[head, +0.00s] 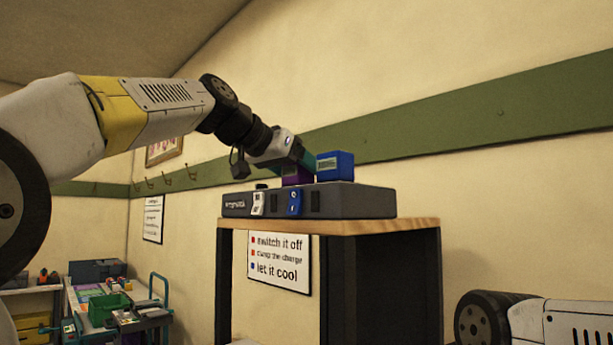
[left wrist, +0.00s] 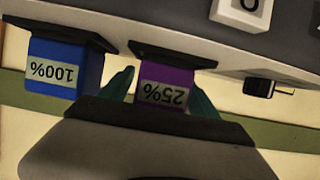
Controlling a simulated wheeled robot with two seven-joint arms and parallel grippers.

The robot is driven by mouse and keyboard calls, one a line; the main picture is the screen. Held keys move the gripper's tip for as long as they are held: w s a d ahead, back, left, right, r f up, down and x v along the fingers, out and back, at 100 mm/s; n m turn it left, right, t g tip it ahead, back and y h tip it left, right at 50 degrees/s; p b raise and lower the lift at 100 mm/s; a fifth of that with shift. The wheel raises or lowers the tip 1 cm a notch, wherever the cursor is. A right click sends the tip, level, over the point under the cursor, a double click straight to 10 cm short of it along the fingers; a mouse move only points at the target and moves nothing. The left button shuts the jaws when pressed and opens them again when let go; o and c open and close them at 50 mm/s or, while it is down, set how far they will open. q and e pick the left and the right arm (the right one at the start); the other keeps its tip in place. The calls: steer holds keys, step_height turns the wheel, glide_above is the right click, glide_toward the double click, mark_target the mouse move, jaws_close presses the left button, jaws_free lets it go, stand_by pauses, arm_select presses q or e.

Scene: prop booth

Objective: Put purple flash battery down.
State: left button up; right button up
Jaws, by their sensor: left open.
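The purple flash battery (head: 295,181) stands on top of the grey charger (head: 345,201), on a dark plate. In the left wrist view, the purple battery (left wrist: 165,82) carries a 25% label and appears upside down. My left gripper (head: 306,161) has its teal fingers on either side of the purple battery. In the left wrist view, the open left gripper (left wrist: 163,92) shows one finger at each side of it; contact cannot be told. A blue battery (head: 338,166) stands beside it; its 100% label shows in the left wrist view (left wrist: 60,70). My right gripper is out of view.
The charger has a white switch (head: 258,204) and a blue switch (head: 294,203) on its front. It sits on a wooden-topped stand (head: 400,227) with a sign (head: 280,264) beneath. A cluttered cart with a green bin (head: 108,308) is at lower left. A wall is behind.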

arm_select(q)
steer(key=shift+r, duration=0.15)
steer(key=v, duration=1)
steer(key=shift+s+a+r, duration=0.15)
steer(key=shift+s+a, duration=0.05)
steer(key=shift+s+a+r, duration=0.2)
steer(key=shift+s+a, duration=0.25)
steer(key=shift+f, duration=0.1)
